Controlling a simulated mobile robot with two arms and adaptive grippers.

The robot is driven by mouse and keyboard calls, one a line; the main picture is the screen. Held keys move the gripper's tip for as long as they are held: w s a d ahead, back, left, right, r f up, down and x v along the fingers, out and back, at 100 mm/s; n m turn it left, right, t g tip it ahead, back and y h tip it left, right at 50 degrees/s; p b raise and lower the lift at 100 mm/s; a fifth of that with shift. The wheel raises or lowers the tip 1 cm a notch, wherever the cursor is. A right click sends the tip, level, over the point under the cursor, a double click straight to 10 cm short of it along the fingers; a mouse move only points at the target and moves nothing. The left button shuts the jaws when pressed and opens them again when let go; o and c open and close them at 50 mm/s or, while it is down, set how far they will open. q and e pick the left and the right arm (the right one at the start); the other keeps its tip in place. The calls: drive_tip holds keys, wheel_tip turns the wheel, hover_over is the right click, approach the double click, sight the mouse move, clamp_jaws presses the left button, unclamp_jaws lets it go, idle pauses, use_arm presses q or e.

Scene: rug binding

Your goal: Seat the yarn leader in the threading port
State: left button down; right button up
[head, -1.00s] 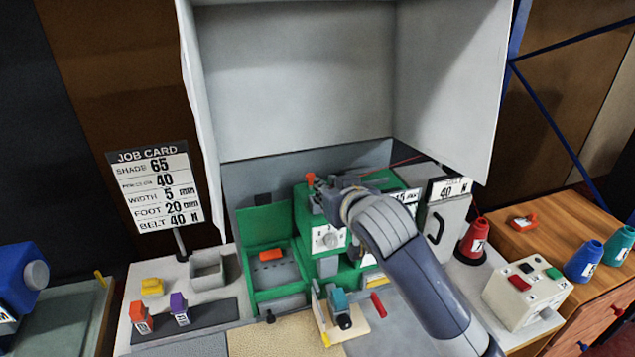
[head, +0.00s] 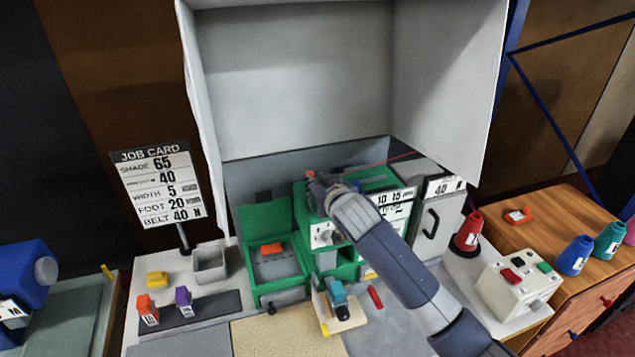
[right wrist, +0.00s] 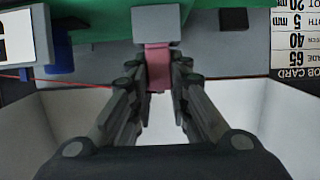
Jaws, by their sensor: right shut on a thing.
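My right gripper (head: 318,185) is at the top left of the green machine (head: 304,212). In the right wrist view its fingers (right wrist: 158,82) are shut on a pinkish-red piece, which I take as the yarn leader (right wrist: 157,66). The leader's far end meets a grey block (right wrist: 157,22), possibly the threading port. I cannot tell whether the leader is inside it or only against it. A thin red yarn (head: 398,158) runs behind the machine top, and it also shows at the left of the right wrist view (right wrist: 65,83). My left gripper is out of view.
A grey hood (head: 300,80) stands over the machine. The job card (head: 158,187) stands at left. A red cone (head: 468,232) and a control box (head: 515,287) are at right. A teal-and-wood fixture (head: 338,300) and a red stick (head: 375,297) lie in front.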

drive_tip(key=shift+f, duration=0.1)
drive_tip(key=o, duration=0.9)
drive_tip(key=shift+c, duration=0.2)
drive_tip(key=b+v, duration=0.2)
drive_tip(key=v, duration=1)
drive_tip(key=shift+b, duration=0.4)
drive_tip(key=shift+a, duration=0.1)
